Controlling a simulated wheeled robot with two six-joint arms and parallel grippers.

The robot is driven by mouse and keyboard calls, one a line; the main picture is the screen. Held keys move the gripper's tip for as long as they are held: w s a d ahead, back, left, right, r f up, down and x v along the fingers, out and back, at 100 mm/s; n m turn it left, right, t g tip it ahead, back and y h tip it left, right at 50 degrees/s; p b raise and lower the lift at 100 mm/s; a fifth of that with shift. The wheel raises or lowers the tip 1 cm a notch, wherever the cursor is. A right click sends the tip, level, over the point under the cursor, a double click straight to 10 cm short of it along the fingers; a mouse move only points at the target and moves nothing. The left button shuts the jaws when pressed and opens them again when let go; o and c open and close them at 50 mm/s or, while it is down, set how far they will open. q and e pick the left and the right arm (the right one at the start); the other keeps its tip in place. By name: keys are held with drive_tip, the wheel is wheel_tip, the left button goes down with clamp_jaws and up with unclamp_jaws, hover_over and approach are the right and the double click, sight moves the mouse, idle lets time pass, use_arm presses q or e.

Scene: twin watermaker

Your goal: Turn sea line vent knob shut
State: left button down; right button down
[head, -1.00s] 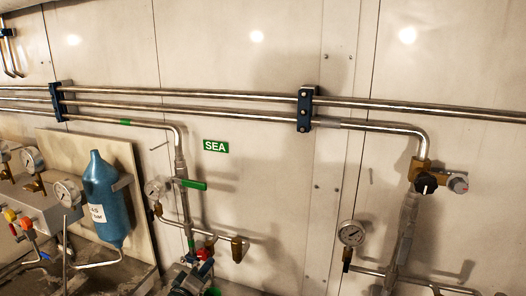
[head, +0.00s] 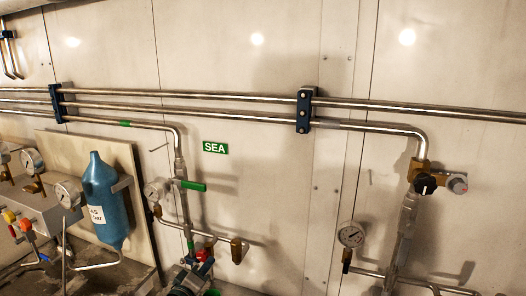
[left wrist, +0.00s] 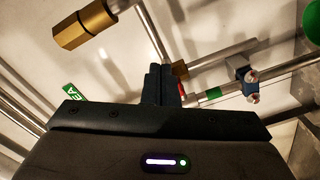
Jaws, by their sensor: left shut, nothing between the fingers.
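The green SEA label (head: 215,147) is on the wall, with the sea line pipe (head: 179,150) bending down left of it. A green lever handle (head: 193,186) sticks out from this pipe. Lower, a small red part (head: 205,254), perhaps the vent knob, sits by a side pipe with a brass end (head: 236,251). My left gripper (head: 192,263) is at the bottom, close to the red part. In the left wrist view, its fingers (left wrist: 162,80) are together and empty. A red part (left wrist: 181,68) shows just past them, partly hidden; contact is unclear. My right gripper is not in view.
A pressure gauge (head: 154,190) stands left of the sea pipe, and a blue bottle (head: 101,190) further left. Another line with a black knob (head: 425,184) and a gauge (head: 351,234) is at right. The wall between is bare. A brass fitting (left wrist: 84,25) is near the left wrist camera.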

use_arm(q)
drive_tip(key=shift+a+f+b, duration=0.1)
drive_tip(key=shift+f+b, duration=0.15)
drive_tip(key=shift+b, duration=0.05)
drive_tip(key=shift+w+a+f+b, duration=0.15)
drive_tip(key=shift+a+f+b, duration=0.2)
drive_tip(key=shift+f+b, duration=0.35)
drive_tip(key=shift+w+a, duration=0.1)
drive_tip(key=shift+a, duration=0.05)
idle(0.4)
drive_tip(key=shift+f+b, duration=0.15)
drive_tip(key=shift+b, duration=0.15)
drive_tip(key=v, duration=0.6)
drive_tip(key=shift+f+p, duration=0.25)
drive_tip(key=shift+p, duration=0.15)
